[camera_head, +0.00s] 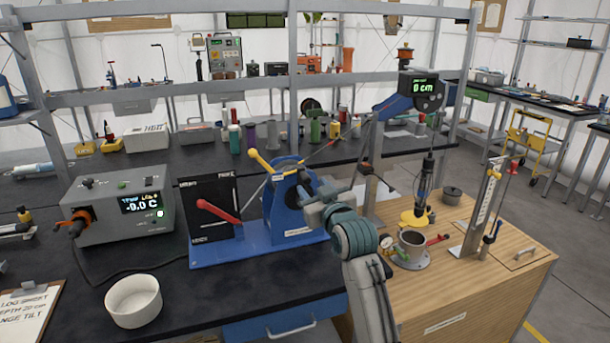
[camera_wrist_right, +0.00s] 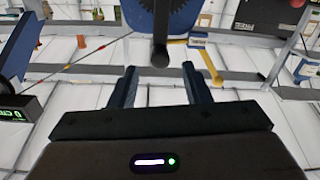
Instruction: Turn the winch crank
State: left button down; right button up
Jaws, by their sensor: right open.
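The blue winch (camera_head: 283,190) stands on a blue base plate at the bench's front edge. A yellow crank handle (camera_head: 262,160) sticks out at its upper left; a yellow bar also shows in the right wrist view (camera_wrist_right: 207,64). My right gripper (camera_head: 312,202) is at the winch's right side, apart from the yellow handle. In the right wrist view its two fingers (camera_wrist_right: 160,88) are spread with nothing held between them. A dark rounded bar end (camera_wrist_right: 160,56) on the blue winch body (camera_wrist_right: 178,14) lies just beyond the fingertips. My left gripper is out of view.
A red lever (camera_head: 218,211) sits on a black panel left of the winch. A grey temperature box (camera_head: 115,215) and white bowl (camera_head: 134,300) stand further left. A cable runs to a blue arm with a "0 cm" display (camera_head: 423,88). A wooden cabinet (camera_head: 470,290) stands right.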

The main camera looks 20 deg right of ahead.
aim_at(308, 182)
jog(key=w, duration=0.2)
jog(key=w+p, duration=0.1)
jog(key=w, duration=0.3)
jog(key=shift+w+a, duration=0.25)
jog(key=shift+w, duration=0.05)
grip_shut()
